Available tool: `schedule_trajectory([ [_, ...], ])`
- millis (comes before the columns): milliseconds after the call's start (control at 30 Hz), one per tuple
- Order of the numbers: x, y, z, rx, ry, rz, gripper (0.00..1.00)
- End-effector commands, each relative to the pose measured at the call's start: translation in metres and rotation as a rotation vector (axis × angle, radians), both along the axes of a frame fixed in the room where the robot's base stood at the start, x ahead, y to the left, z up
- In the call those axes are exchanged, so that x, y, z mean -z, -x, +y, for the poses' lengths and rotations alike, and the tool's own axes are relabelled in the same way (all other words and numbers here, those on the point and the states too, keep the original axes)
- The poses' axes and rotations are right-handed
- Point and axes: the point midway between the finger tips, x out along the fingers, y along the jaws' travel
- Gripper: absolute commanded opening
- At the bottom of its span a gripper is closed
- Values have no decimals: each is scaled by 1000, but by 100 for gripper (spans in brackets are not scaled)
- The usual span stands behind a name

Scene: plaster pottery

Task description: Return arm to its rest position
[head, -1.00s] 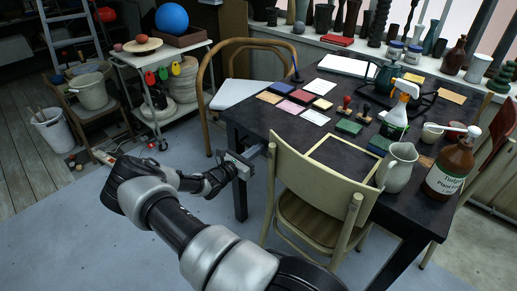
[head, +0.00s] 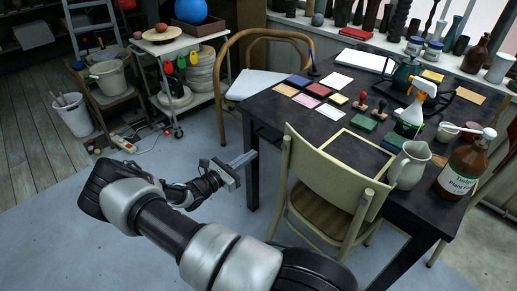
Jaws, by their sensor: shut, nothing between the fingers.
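My gripper (head: 247,158) is at the end of my arm, left of the dark table (head: 262,118) and in front of its left edge in the picture. Its fingers are together and hold nothing. My arm is bent, with its elbow at the lower left and the gripper pointing right. I cannot tell whether the fingertips touch the table leg behind them; they appear over or beside it.
A cream chair (head: 325,165) stands at the table's front, right of my gripper. A bentwood chair (head: 240,85) stands behind. A white trolley (head: 165,50), buckets (head: 72,118) and a power strip (head: 124,143) are at the left. Open floor (head: 60,225) lies at the lower left.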

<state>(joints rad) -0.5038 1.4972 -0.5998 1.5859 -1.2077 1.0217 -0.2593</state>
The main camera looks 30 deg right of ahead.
Motion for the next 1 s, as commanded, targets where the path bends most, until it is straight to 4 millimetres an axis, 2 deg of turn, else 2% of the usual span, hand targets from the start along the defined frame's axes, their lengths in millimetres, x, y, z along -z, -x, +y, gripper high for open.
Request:
schedule_trajectory([
  [100, 0, 1, 7, -1, 0, 0, 0],
  [300, -1, 2, 8, 4, -5, -4, 0],
  [433, -15, 9, 9, 66, -65, -64, 0],
  [667, -69, 49, 23, 337, -347, -326, 0],
  [867, -117, 87, 55, 566, -622, -565, 0],
  [1000, -155, 111, 84, 700, -811, -721, 0],
])
